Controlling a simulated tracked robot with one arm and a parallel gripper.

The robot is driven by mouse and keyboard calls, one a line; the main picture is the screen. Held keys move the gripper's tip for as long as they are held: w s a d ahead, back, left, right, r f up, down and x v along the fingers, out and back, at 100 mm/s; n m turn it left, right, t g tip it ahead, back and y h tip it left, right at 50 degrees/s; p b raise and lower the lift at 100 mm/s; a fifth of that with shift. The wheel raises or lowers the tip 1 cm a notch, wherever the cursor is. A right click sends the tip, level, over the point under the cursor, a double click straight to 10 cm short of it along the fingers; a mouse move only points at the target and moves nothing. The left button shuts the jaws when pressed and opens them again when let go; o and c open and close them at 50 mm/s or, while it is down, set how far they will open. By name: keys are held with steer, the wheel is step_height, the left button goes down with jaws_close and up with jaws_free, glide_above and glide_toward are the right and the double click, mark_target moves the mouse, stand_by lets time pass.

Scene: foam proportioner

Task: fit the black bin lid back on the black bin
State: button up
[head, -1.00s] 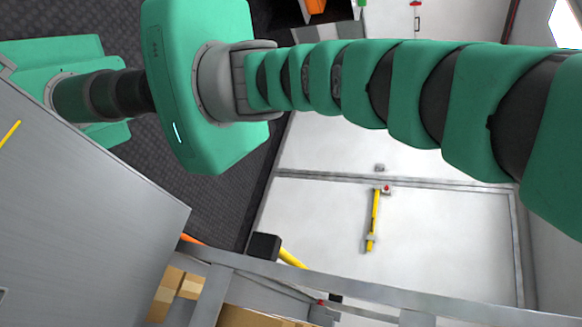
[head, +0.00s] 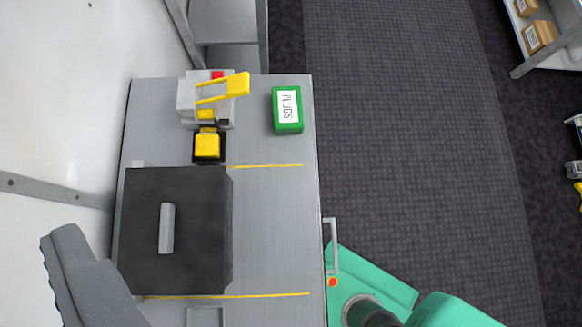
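A square black panel with a grey bar handle (head: 166,228), which looks like the black bin lid (head: 200,205), lies flat on the grey bench in the head view, handle up. A dark side face shows along its right edge. I cannot tell whether the black bin is beneath it; no open bin shows. A dark grey part, probably one finger of my gripper (head: 78,275), shows at the lower left, beside the panel's left edge. The rest of my gripper is out of frame, so its opening does not show.
The bench (head: 275,230) has two yellow lines (head: 265,166) and is clear right of the panel. Behind stand a yellow-handled grey device (head: 205,97), a yellow-and-black block (head: 207,146) and a green PLUGS box (head: 288,110). A wall is left; dark floor (head: 410,130) lies right.

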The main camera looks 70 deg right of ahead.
steer(key=s+r+n+t, duration=0.3)
steer(key=s+r+n, duration=0.4)
steer(key=s+r, duration=0.1)
steer(key=shift+s+a+n+t, duration=0.3)
steer(key=shift+s+a+t, duration=0.1)
steer(key=shift+s, duration=0.3)
